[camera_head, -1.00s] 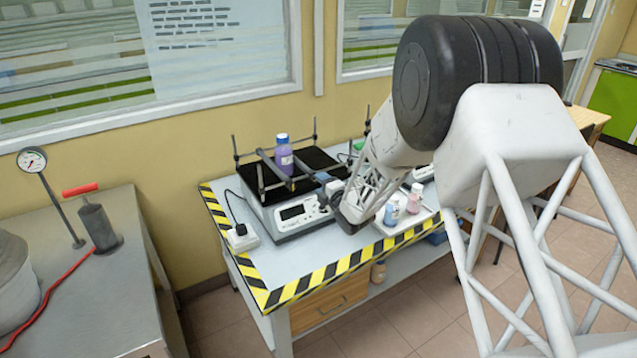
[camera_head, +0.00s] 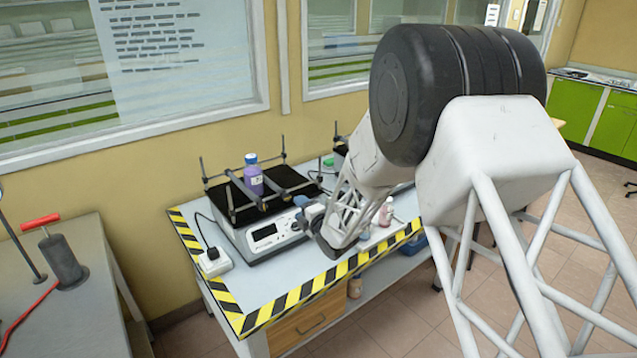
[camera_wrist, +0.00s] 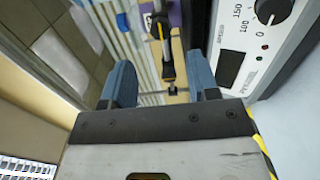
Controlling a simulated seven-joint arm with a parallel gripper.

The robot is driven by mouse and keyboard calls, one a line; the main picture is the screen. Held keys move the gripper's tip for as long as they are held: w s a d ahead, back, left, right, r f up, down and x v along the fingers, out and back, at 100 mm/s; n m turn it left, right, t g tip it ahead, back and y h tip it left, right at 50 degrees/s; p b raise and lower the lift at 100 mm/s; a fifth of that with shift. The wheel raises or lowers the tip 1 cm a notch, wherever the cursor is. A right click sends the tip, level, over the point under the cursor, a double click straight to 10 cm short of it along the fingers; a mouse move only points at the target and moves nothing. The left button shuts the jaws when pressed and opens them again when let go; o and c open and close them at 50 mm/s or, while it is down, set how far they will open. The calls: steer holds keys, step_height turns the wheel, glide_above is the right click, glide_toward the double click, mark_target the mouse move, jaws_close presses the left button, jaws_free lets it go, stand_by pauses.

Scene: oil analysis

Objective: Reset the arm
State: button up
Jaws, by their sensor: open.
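My gripper (camera_wrist: 160,85) is open, with two blue fingers apart and nothing between them in the wrist view. In the head view my gripper (camera_head: 312,212) is beside the right front of the shaker (camera_head: 268,240), near its control panel. Part of it is hidden by my arm. A purple bottle with a blue cap (camera_head: 253,180) stands upright between the bars on the shaker's black platform. The shaker's dial panel also shows at the right of the wrist view (camera_wrist: 262,40).
The shaker stands on a table with yellow-black striped edges (camera_head: 290,299). A white power adapter (camera_head: 214,262) sits at its left. Small bottles, including a pinkish one (camera_head: 386,212), stand to the right, partly behind my arm. A grey bench with a red-handled pump (camera_head: 62,258) is at left.

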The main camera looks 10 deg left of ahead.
steer(key=s+d+r+m+h, duration=0.2)
steer(key=d+r+m+h, duration=0.4)
steer(key=d+r, duration=0.45)
steer(key=s+d+r+m+g+h, duration=0.1)
steer(key=s+d+r+m+h, duration=0.2)
steer(key=s+d, duration=0.35)
steer(key=s+d+r+m+g+h, duration=0.1)
steer(key=s+d+r+m+h, duration=0.1)
steer(key=s+d+r+m, duration=0.4)
steer(key=s+d+m+g, duration=0.2)
steer(key=s+d+m, duration=0.2)
steer(key=s, duration=0.8)
steer(key=s+d+m+g+h, duration=0.1)
steer(key=s+d+m+g, duration=0.2)
steer(key=s, duration=0.9)
steer(key=s+d+m+g, duration=0.3)
steer(key=s+d+m, duration=0.2)
steer(key=s, duration=0.7)
steer(key=shift+s+d+r+h, duration=0.2)
steer(key=shift+d+r+h, duration=0.25)
steer(key=shift+d, duration=0.15)
